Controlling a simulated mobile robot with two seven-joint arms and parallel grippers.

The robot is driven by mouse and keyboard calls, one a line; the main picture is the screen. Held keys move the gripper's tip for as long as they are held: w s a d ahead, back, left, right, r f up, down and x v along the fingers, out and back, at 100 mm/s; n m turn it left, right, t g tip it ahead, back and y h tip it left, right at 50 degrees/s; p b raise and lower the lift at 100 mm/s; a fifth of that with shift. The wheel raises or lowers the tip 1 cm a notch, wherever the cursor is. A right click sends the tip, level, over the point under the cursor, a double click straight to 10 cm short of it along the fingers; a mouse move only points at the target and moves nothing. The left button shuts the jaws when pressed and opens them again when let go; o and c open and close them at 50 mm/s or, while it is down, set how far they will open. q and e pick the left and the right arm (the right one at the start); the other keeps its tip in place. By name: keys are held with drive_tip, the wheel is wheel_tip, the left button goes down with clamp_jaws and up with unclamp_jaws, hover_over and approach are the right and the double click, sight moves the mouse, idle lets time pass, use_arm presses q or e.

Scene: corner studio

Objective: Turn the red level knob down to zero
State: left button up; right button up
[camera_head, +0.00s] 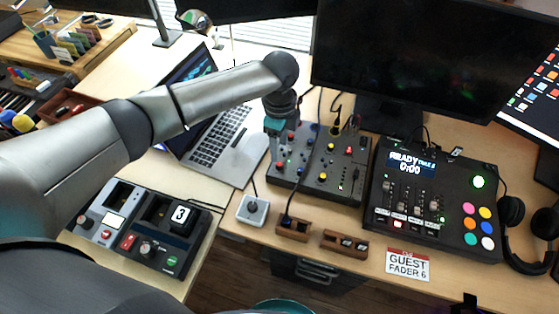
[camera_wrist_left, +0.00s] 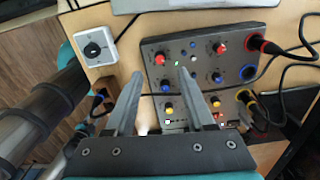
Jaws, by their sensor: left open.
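A dark control box (camera_head: 312,188) with several coloured knobs stands on the desk. I cannot read which label each has. My left gripper (camera_head: 274,150) is over the box's left end, pointing down. In the left wrist view my left gripper (camera_wrist_left: 160,74) is open and empty, its two fingertips to either side just below the first red knob. Whether they touch the box is unclear. My right gripper is not in view.
A laptop (camera_head: 215,140) is left of the box and a fader console (camera_head: 440,200) right of it. Cables and plugs crowd the box's far side. A small grey box with a round dial (camera_head: 252,210) and wooden blocks (camera_head: 293,230) stand in front.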

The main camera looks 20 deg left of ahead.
sight(279, 164)
use_arm(q)
wheel_tip(279, 164, down, 7)
drive_tip(key=shift+r+b, duration=0.1)
drive_tip(key=shift+b, duration=0.65)
clamp_jaws()
